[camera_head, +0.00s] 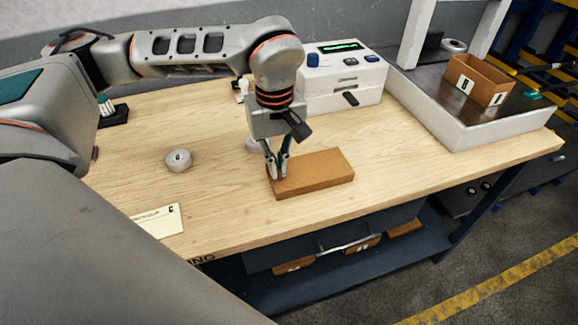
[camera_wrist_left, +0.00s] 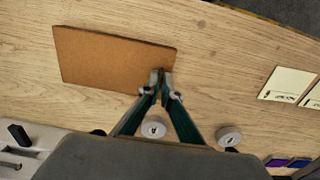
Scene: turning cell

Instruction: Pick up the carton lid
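The carton lid (camera_head: 318,174) is a flat brown rectangle lying on the wooden table. In the left wrist view the lid (camera_wrist_left: 108,60) lies left of the fingers. My left gripper (camera_head: 278,173) points down at the lid's left end in the head view. Its fingertips (camera_wrist_left: 161,80) are close together at the lid's short edge, with a narrow gap between them. Whether they pinch the edge or only stand by it cannot be told. An open brown carton (camera_head: 470,87) stands far right. My right gripper is not in view.
A white instrument (camera_head: 342,88) with a green display stands behind the lid. The carton sits on a raised metal-edged platform (camera_head: 458,133). A round grey piece (camera_head: 178,161) and a printed card (camera_head: 158,222) lie left. Table right of the lid is clear.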

